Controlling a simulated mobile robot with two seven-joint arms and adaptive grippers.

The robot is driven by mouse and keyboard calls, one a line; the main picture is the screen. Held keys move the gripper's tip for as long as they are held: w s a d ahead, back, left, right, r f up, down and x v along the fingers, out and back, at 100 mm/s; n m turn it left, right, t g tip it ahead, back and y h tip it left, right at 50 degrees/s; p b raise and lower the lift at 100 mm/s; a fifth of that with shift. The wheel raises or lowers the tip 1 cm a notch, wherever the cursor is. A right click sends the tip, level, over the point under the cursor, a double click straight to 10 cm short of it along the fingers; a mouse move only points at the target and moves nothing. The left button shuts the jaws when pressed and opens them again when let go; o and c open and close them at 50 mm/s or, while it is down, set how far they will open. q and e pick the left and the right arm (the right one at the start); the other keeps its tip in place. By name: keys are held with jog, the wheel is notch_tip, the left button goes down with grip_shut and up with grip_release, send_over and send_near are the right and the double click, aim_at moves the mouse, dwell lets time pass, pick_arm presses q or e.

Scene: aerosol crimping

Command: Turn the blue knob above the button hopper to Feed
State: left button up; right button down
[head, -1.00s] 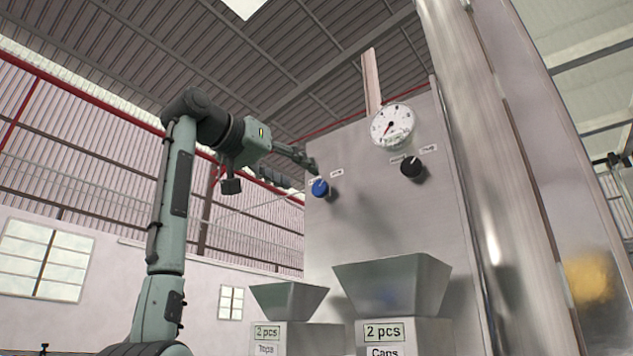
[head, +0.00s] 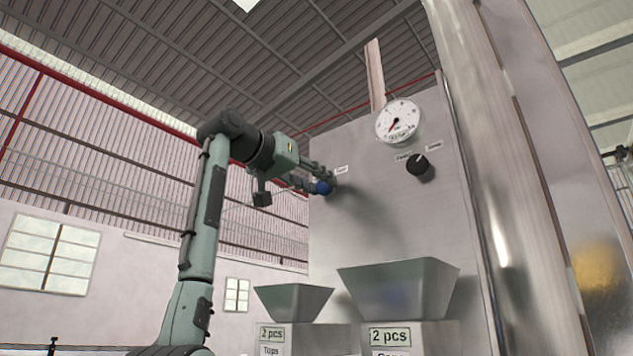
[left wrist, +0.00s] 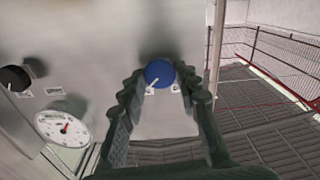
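The blue knob (head: 323,188) is on the grey panel above the left hopper (head: 293,301), whose label seems to read Tops. In the left wrist view, the knob (left wrist: 159,73) lies between the fingertips of my left gripper (left wrist: 160,75). Its white pointer line slants down-left in that view, toward one of two small labels. The left gripper (head: 317,178) is open around the knob, with its fingertips very close to the knob's sides; I cannot tell whether they touch. In the head view one of the knob's labels is hidden behind the fingers. My right gripper is not in view.
A black knob (head: 418,165) and a round gauge (head: 398,119) are on the panel to the right. A larger hopper (head: 399,288) stands right of the left one. A metal column (head: 480,200) rises at the right. The panel between knobs and hoppers is clear.

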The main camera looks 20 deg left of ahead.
pick_arm(q)
jog(key=c, duration=0.5)
jog(key=shift+n, duration=0.3)
jog(key=n, duration=1.3)
jog(key=shift+a+n, duration=0.1)
jog(key=shift+n, duration=2.1)
jog(key=o, duration=1.2)
jog(key=shift+c, duration=0.2)
